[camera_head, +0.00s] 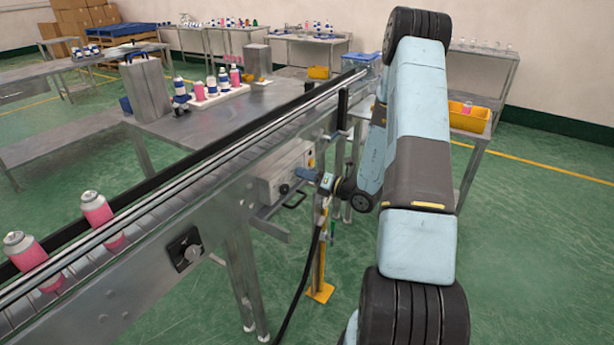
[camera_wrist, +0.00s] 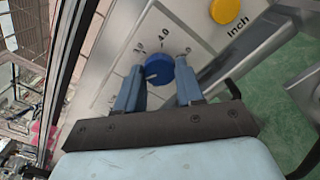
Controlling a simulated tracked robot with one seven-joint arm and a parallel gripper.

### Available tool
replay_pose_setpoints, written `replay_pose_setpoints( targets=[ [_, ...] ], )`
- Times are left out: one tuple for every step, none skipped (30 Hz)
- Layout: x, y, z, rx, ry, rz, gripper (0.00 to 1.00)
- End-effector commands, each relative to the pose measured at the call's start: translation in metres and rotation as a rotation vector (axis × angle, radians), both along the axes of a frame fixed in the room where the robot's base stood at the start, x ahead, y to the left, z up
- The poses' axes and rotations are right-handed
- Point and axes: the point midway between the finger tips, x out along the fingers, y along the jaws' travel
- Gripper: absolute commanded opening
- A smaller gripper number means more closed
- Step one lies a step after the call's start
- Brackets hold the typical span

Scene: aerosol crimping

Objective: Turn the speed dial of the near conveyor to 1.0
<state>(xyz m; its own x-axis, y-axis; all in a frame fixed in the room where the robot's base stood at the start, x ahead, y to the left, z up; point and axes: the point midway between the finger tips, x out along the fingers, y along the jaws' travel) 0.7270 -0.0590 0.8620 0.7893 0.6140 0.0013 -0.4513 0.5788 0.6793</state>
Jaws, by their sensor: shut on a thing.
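The blue speed dial (camera_wrist: 158,66) sits on the pale panel of the conveyor's control box, with printed numbers around its far side. My gripper (camera_wrist: 159,72) has one blue-grey finger on each side of the dial and is shut on it. A small light mark shows on the dial's near side, but I cannot tell clearly which number it points to. In the head view, my gripper (camera_head: 303,174) reaches the front of the control box (camera_head: 283,168) under the conveyor, from the right. The dial is hidden there behind the gripper.
A yellow button (camera_wrist: 225,10) marked "Inch" stands right of the dial. The conveyor (camera_head: 130,245) carries two pink cans (camera_head: 98,212) at the left. A black handle (camera_head: 294,200) and a yellow post (camera_head: 320,291) are below the box. Green floor is free at right.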

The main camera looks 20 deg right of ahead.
Motion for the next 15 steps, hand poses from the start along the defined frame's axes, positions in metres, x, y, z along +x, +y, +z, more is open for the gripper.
replay_pose_setpoints(
  targets=[
    [0.0001, -0.0013, -0.001, -0.003, 0.001, -0.003, 0.07],
    [0.0002, -0.0014, -0.0011, -0.005, 0.0, -0.003, 0.07],
    [0.0002, -0.0014, -0.0012, -0.009, -0.003, -0.004, 0.07],
    [0.0001, -0.0015, -0.0012, -0.012, -0.005, -0.004, 0.07],
    [0.0002, -0.0015, -0.0012, -0.018, -0.01, -0.004, 0.07],
    [0.0002, -0.0015, -0.0012, -0.027, -0.016, -0.004, 0.07],
    [0.0002, -0.0016, -0.0013, -0.034, -0.022, -0.004, 0.07],
    [0.0002, -0.0017, -0.0014, -0.043, -0.029, -0.004, 0.07],
    [0.0002, -0.0017, -0.0014, -0.059, -0.042, -0.004, 0.07],
    [0.0002, -0.0017, -0.0015, -0.071, -0.051, -0.004, 0.07],
    [0.0002, -0.0017, -0.0015, -0.086, -0.061, -0.004, 0.07],
    [0.0001, -0.0018, -0.0016, -0.106, -0.077, -0.004, 0.07],
    [0.0002, -0.0018, -0.0017, -0.122, -0.089, -0.004, 0.07],
    [0.0002, -0.0018, -0.0017, -0.14, -0.103, -0.004, 0.07],
    [0.0002, -0.0018, -0.0017, -0.166, -0.123, -0.004, 0.07]
  ],
)
